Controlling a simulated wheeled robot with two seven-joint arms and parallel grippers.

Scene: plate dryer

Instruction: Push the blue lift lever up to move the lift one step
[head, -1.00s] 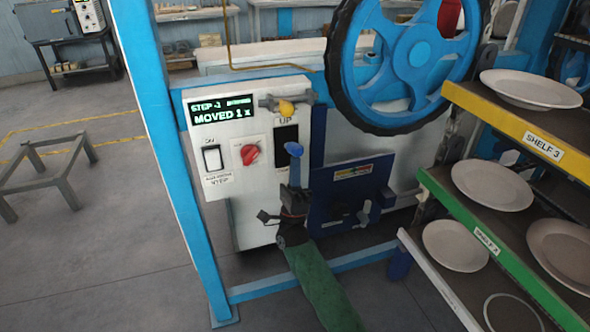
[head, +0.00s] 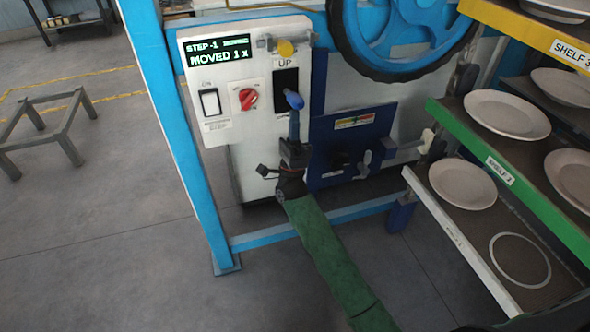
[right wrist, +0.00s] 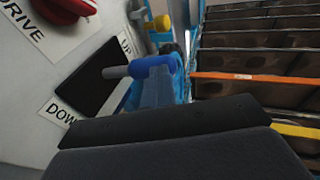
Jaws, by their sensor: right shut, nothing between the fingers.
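The blue lift lever (head: 293,99) sticks out from a black slot in the white control panel (head: 230,75), with UP above the slot. In the right wrist view the lever (right wrist: 145,67) has a grey rod and a blue grip, with UP and DOWN labels beside the slot. My right gripper (head: 294,122) is shut and empty, with its blue fingers pointing up just under the lever grip. The fingers (right wrist: 157,90) look very close to the grip; I cannot tell if they touch. The display (head: 218,50) reads STEP -1, MOVED 1 x. My left gripper is not in view.
A red drive knob (head: 248,98) and a white switch (head: 210,102) are left of the slot. A yellow-tipped handle (head: 286,48) sits above it. A black-rimmed blue wheel (head: 400,45) and plate shelves (head: 470,130) stand to the right. Blue frame posts (head: 165,120) stand left.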

